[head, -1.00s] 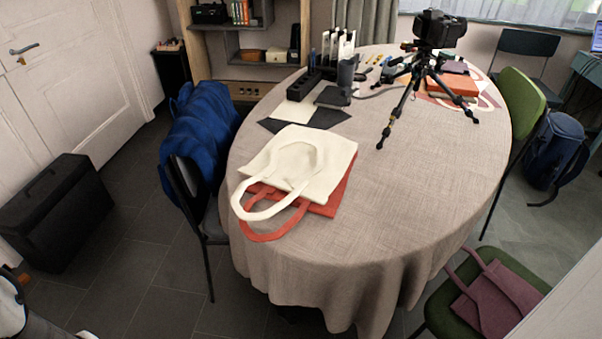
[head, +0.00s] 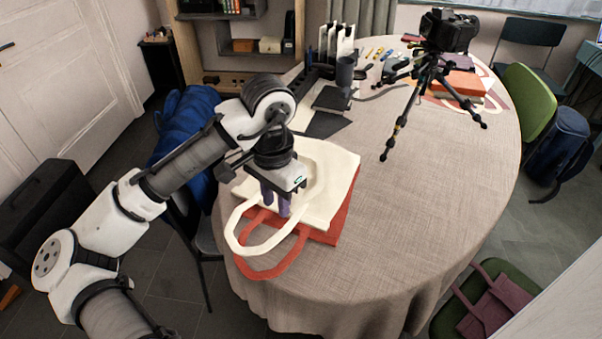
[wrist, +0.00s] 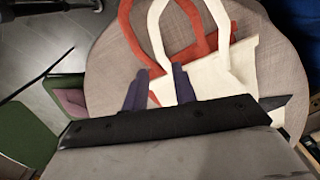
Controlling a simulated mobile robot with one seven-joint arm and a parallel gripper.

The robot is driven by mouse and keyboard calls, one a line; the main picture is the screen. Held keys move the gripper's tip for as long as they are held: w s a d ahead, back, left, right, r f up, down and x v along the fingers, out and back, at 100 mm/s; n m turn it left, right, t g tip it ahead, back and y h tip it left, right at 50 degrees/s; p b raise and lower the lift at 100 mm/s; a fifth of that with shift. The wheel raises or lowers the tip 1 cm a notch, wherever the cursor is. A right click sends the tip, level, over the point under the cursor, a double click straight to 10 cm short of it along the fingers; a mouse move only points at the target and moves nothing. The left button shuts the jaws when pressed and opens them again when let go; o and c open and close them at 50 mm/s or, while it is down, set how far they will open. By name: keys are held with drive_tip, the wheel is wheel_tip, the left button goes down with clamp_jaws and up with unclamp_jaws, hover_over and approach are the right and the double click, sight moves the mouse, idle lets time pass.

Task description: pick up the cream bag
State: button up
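The cream bag (head: 325,188) lies flat on the table, on top of a red-orange bag (head: 338,225). Its looped handle hangs toward the near left edge. In the wrist view the cream bag (wrist: 222,75) spreads beneath my gripper, with the red bag (wrist: 188,50) beside and under it. My gripper (head: 276,204) points down over the near part of the cream bag, by the base of its handle. In the wrist view the two purple fingers (wrist: 160,90) stand apart with nothing clearly between them. Whether the fingertips touch the cloth I cannot tell.
The cloth-covered round table (head: 420,200) is clear to the right of the bags. A camera on a tripod (head: 425,75) stands at the back right. A chair with a blue jacket (head: 185,135) is close on the left. A dark holder and lamp-like stand (head: 335,95) are behind.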

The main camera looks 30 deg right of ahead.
sight(282, 232)
wheel_tip(282, 232, down, 7)
drive_tip(key=shift+d+r, duration=0.1)
drive_tip(key=shift+d+f, duration=0.15)
drive_tip(key=shift+f, duration=1.2)
drive_tip(key=shift+d+f, duration=0.15)
drive_tip(key=shift+f, duration=1.15)
drive_tip(key=shift+c, duration=0.5)
clamp_jaws()
